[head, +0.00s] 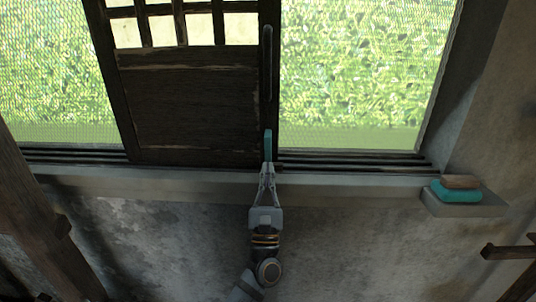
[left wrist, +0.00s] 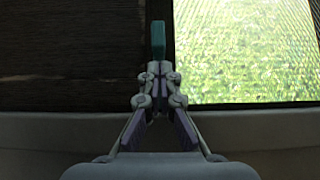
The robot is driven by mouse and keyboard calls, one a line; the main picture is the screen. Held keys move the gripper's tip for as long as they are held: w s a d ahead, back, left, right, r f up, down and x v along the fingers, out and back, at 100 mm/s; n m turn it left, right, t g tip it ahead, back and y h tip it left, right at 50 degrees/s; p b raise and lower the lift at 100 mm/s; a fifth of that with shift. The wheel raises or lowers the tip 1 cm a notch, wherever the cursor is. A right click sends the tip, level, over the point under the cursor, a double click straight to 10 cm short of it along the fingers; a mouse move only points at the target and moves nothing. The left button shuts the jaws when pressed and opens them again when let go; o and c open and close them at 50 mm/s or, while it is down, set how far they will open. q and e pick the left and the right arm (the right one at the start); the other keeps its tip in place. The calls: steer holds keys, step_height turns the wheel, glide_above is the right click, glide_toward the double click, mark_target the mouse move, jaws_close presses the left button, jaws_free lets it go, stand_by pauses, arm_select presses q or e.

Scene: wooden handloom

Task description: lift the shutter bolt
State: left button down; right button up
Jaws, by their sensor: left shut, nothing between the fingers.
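The shutter bolt appears to be a teal upright piece (head: 268,142) at the lower right edge of the dark wooden shutter (head: 190,105). It also shows in the left wrist view (left wrist: 158,38), just beyond my fingertips. My left gripper (head: 268,168) is shut and empty, directly below the bolt, with its fingers pointing up at it. The fingertips show close together in the left wrist view (left wrist: 159,68). I cannot tell whether they touch the bolt's lower end, which they partly hide. My right gripper is not in view.
A long slot-like handle (head: 267,62) runs up the shutter's right edge. The window sill (head: 350,188) and its rails run below the shutter. A small ledge (head: 468,208) at the right bears a teal item (head: 455,194) with a brown block on it. Dark timbers stand at both sides.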

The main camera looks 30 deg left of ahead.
mark_target(268, 147)
arm_select(q)
steer(key=shift+p+x, duration=0.4)
steer(key=shift+x, duration=1)
step_height(268, 147, up, 4)
steer(key=shift+f+p, duration=0.1)
steer(key=shift+p, duration=1)
steer(key=shift+f, duration=0.1)
